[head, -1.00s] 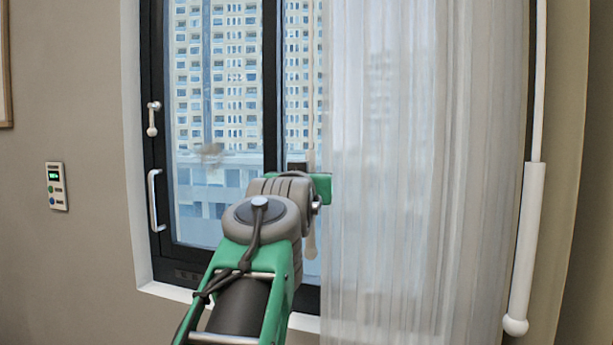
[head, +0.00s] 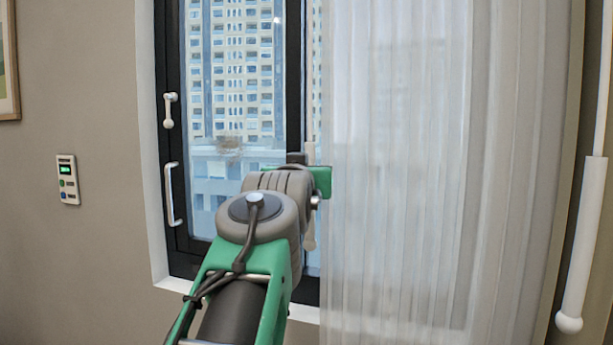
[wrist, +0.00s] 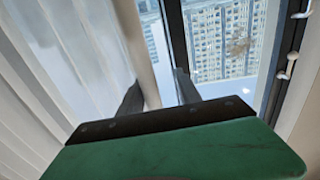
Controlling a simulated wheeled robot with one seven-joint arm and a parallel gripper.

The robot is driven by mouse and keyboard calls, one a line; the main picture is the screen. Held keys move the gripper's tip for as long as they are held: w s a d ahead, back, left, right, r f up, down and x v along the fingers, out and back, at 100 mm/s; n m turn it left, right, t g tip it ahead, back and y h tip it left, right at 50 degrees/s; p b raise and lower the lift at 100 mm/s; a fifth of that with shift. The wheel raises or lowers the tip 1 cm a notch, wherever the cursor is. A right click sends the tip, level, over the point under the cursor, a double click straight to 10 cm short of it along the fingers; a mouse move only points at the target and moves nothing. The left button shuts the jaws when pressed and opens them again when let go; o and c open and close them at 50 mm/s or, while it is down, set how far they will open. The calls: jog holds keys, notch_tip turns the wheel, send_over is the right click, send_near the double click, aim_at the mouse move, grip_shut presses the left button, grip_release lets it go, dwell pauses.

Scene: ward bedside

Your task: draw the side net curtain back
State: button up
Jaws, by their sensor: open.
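The white, see-through net curtain (head: 400,200) hangs in folds over the right part of the window, and its free edge is just right of my gripper. It fills the left of the wrist view (wrist: 45,75). A slim cream wand (head: 309,236) hangs at that edge, with its lower end showing below my gripper. In the wrist view the wand (wrist: 140,50) runs down between my two dark fingers, nearer the left one. My gripper (wrist: 160,92) is open. I cannot tell whether a finger touches the wand. In the head view my wrist hides the fingers.
The dark-framed window (head: 293,90) has a white handle (head: 171,195) and a smaller latch (head: 169,110) at left. A wall control (head: 68,180) is further left. A thick white rod (head: 582,250) hangs at far right. The left pane is uncovered.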

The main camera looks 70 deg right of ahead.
jog(key=b+v, duration=0.3)
jog(key=v, duration=0.4)
jog(key=shift+a, duration=0.2)
jog(key=shift+b, duration=0.3)
